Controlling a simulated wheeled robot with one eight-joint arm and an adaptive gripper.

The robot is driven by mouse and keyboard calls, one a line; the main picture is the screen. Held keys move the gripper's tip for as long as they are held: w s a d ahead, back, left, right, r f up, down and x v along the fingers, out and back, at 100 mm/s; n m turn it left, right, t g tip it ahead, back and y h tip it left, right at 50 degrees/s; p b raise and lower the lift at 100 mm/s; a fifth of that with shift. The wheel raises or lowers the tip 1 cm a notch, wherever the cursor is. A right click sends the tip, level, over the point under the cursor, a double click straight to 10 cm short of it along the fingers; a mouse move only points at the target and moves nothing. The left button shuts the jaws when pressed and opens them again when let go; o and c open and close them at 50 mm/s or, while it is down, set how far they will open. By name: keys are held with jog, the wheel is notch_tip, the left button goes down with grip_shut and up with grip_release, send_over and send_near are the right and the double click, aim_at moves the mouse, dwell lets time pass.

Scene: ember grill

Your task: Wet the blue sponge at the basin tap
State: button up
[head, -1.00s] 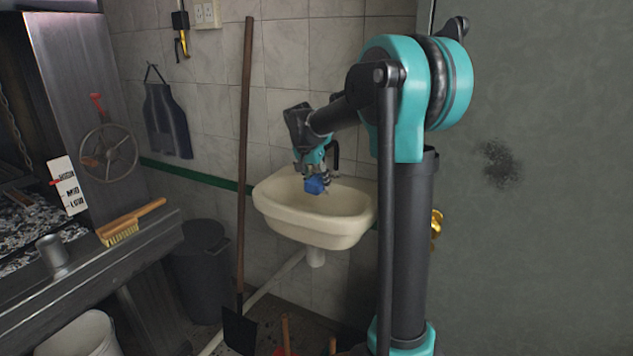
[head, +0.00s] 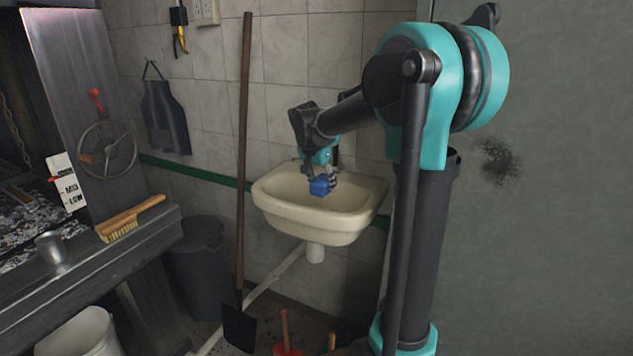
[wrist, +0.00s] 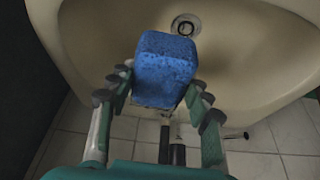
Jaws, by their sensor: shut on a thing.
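The blue sponge (head: 319,187) is held over the bowl of the cream basin (head: 300,222). My gripper (head: 320,176) is shut on it. In the wrist view the sponge (wrist: 165,70) sits between the fingertips of my gripper (wrist: 160,86), with the basin (wrist: 240,60) beneath and its drain (wrist: 186,26) just beyond the sponge. A dark tap (head: 335,156) shows in part behind my gripper, at the wall side of the basin. No water is visible, and I cannot tell whether the sponge is wet.
A long-handled shovel (head: 243,150) stands upright left of the basin. A dark bin (head: 197,265) and the grill ledge with a brush (head: 130,218) are further left. A grey panel (head: 550,220) fills the right side. Tools stand on the floor below the basin.

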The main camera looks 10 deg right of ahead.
aim_at(327, 186)
jog(key=shift+s+d, duration=0.25)
jog(key=shift+s, duration=0.6)
jog(key=shift+s+d, duration=0.25)
jog(key=shift+s, duration=0.6)
jog(key=s+d+r, duration=0.1)
jog(key=s+r, duration=0.3)
jog(key=shift+s+d, duration=0.2)
jog(key=shift+s, duration=0.2)
dwell(0.7)
